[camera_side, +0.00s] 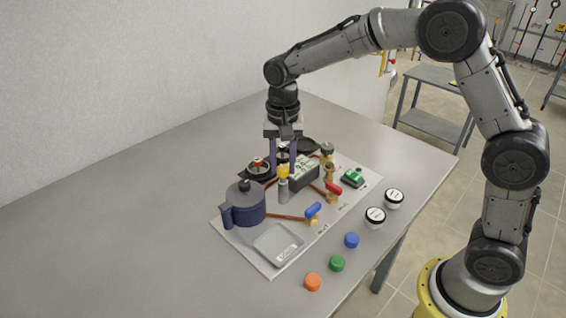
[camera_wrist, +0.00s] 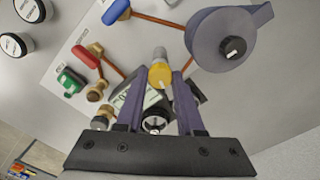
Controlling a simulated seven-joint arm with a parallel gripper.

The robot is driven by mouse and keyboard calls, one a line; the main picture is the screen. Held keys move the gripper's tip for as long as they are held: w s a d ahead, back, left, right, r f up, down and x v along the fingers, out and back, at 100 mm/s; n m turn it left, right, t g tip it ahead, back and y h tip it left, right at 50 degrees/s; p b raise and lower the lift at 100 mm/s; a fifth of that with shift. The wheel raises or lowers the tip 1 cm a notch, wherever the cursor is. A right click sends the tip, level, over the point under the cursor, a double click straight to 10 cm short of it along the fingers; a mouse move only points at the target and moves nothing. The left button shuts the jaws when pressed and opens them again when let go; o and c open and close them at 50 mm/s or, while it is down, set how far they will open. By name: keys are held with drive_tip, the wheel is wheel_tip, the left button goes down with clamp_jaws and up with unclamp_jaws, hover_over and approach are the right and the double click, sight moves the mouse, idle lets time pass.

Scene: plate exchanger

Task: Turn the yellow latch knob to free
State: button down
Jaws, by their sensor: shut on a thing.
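The yellow latch knob (camera_side: 283,171) tops an upright grey cylinder (camera_side: 283,190) on the white board. In the wrist view the yellow knob (camera_wrist: 159,75) sits between the tips of my two purple-grey fingers, with the cylinder beyond it. My gripper (camera_side: 283,168) points straight down over the board and is shut on the knob. The small contact areas are too fine to see clearly. The knob's turn position cannot be told from these views.
A dark blue pot (camera_side: 245,203) stands close on the left. A box with a display (camera_side: 302,171), red lever (camera_side: 333,187) and blue lever (camera_side: 313,209) crowd the knob. A clear tray (camera_side: 278,243) is in front. Free table lies left.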

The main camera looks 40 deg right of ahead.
sight(283, 167)
drive_tip(key=shift+r, duration=0.1)
drive_tip(key=c, duration=0.5)
unclamp_jaws()
wheel_tip(283, 167, up, 14)
drive_tip(key=shift+f, duration=0.15)
